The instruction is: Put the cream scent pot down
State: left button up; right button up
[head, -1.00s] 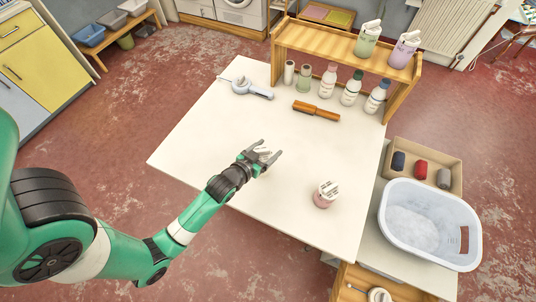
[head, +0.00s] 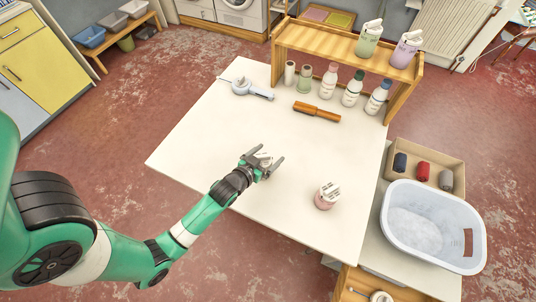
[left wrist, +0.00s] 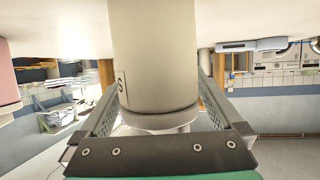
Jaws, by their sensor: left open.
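The cream scent pot (left wrist: 155,60) fills the middle of the left wrist view, between the two fingers, with part of a dark letter on its side. In the head view only a small pale part of it (head: 265,158) shows between the fingers. My left gripper (head: 273,151) is open around the pot, low over the front part of the white table (head: 215,140). The pot appears upright against the tabletop; its contact with the table is hard to see. My right gripper is not in view.
A pink pot (head: 326,197) stands on the table to the right of the gripper. A white tub (head: 430,222) stands at right.

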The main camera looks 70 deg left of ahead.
pick_arm(q)
jog(key=shift+r, duration=0.15)
jog(key=shift+s+d+r, duration=0.1)
jog(key=shift+s+d, duration=0.05)
jog(key=shift+s, duration=0.1)
jog(key=p+v, duration=0.1)
jog(key=v, duration=1)
jog(key=shift+s, duration=0.2)
jog(key=shift+r, duration=0.1)
